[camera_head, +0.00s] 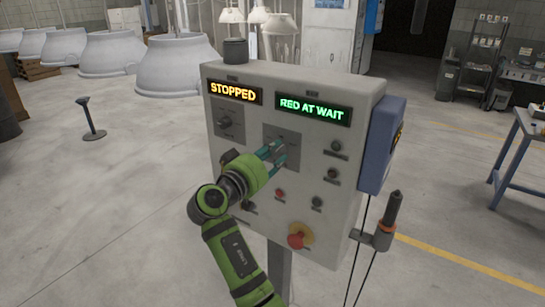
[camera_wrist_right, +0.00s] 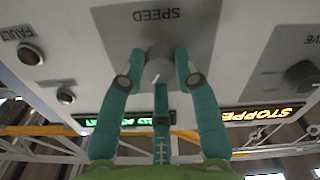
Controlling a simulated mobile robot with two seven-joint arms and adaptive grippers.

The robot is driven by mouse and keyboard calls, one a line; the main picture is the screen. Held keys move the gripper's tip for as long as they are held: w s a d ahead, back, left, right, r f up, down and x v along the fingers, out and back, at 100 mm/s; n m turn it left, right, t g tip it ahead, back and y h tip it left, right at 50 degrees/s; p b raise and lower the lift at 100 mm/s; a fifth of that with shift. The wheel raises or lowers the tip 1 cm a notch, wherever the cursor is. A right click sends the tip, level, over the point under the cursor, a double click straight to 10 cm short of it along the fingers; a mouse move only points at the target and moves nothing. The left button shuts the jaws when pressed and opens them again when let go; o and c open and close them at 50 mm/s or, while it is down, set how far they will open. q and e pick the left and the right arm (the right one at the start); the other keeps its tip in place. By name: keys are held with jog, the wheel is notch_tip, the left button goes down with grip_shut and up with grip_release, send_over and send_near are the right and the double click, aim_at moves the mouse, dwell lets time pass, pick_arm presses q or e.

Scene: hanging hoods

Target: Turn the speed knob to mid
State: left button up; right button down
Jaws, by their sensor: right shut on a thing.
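The grey speed knob (camera_wrist_right: 158,64) sits on a dark plate (camera_wrist_right: 203,30) marked SPEED, which appears upside down in the right wrist view. My right gripper (camera_head: 278,152) reaches the control box (camera_head: 232,140) from the front. In the head view the fingers hide the knob. My left gripper is not in view.
The box shows an amber STOPPED display (camera_head: 235,92) and a green RED AT WAIT display (camera_head: 313,109). Another knob (camera_head: 225,123), several buttons and a red emergency button (camera_head: 300,236) surround the gripper. The floor around the box is largely clear.

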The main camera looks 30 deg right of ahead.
aim_at(282, 111)
jog(key=n, duration=0.3)
jog(key=shift+f+n, duration=0.25)
jog(key=shift+n, duration=0.05)
jog(key=shift+s+n+p, duration=0.1)
jog(key=shift+n+p, duration=0.5)
jog(key=shift+n, duration=0.6)
jog(key=shift+f+n, duration=0.1)
jog(key=shift+n, duration=0.2)
jog(key=c, duration=0.9)
grip_release()
jog(key=shift+r, duration=0.2)
notch_tip(282, 111, up, 10)
jog(key=shift+s, duration=0.15)
jog(key=shift+w, duration=0.2)
